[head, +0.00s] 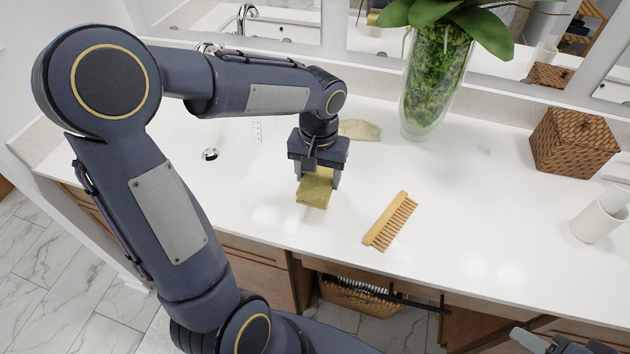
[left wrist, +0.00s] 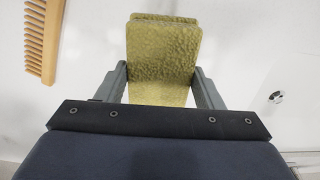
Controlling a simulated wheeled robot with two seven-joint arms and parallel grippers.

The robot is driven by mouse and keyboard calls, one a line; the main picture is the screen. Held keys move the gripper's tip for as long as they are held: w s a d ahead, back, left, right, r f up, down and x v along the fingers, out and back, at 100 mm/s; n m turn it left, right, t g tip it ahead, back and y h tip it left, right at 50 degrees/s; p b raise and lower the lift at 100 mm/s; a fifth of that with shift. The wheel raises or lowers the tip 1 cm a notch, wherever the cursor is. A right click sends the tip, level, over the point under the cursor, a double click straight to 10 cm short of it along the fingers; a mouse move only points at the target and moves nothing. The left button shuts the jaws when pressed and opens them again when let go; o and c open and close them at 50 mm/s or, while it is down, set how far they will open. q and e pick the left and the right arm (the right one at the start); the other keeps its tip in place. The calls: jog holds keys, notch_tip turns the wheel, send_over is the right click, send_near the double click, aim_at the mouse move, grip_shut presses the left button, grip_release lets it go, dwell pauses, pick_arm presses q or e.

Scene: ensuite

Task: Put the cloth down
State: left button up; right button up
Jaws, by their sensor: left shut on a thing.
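The cloth (head: 314,190) is a folded, olive-yellow piece with a rough texture. My left gripper (head: 318,178) points down over the white counter and is shut on the cloth, with one finger on each side. In the left wrist view the folded cloth (left wrist: 162,52) fills the space between the two grey fingers and extends beyond them. I cannot tell whether its lower edge touches the counter. Part of my right gripper (head: 560,344) shows at the bottom right edge, mostly cut off; its fingers are unclear.
A wooden comb-like brush (head: 389,221) lies right of the cloth. A beige flat item (head: 359,129) lies behind the gripper. A glass vase with a plant (head: 432,85), woven box (head: 573,143) and white cup (head: 598,217) stand farther right. A sink drain (head: 210,155) is left.

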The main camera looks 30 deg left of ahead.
aim_at(315, 185)
pick_arm(q)
jog(key=shift+w+a+f, duration=0.2)
jog(key=shift+a+f, duration=0.2)
jog(key=shift+f, duration=0.15)
jog(key=shift+w+a+f, duration=0.1)
jog(key=shift+a+f, duration=0.05)
jog(key=shift+f, duration=1.6)
jog(key=shift+f, duration=0.1)
jog(key=shift+f, duration=0.15)
jog(key=o, duration=1)
